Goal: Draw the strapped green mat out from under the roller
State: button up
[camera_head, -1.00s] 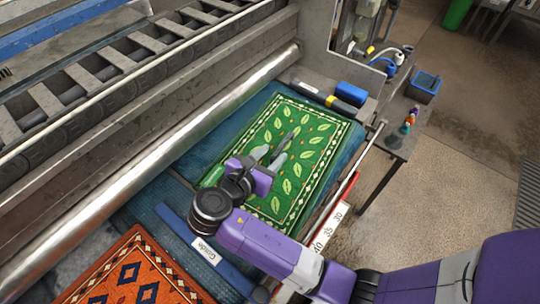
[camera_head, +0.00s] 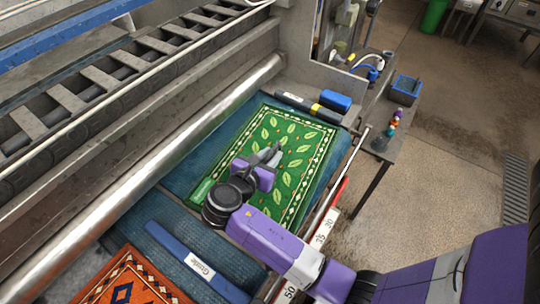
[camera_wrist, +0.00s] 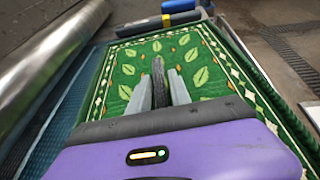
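The green mat (camera_head: 296,150) has pale leaves and a patterned border and lies flat on the blue bed beside the long steel roller (camera_head: 130,180). A small green label (camera_head: 200,191) shows at its near left edge. My gripper (camera_head: 275,152) is over the middle of the mat. In the wrist view, a dark strap (camera_wrist: 158,78) stands up between the two grey fingers of my gripper (camera_wrist: 160,88) and fills the narrow gap. The fingers look shut on it. The fingers partly hide the strap's lower end.
An orange mat (camera_head: 128,282) lies at the near left, with a blue bar marked Guide (camera_head: 190,258) beside it. A dark bar (camera_head: 296,101) and a blue block (camera_head: 336,101) sit beyond the green mat. A side table (camera_head: 385,145) holds a blue bin (camera_head: 405,90).

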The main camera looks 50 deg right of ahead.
grip_shut()
dwell(1.1)
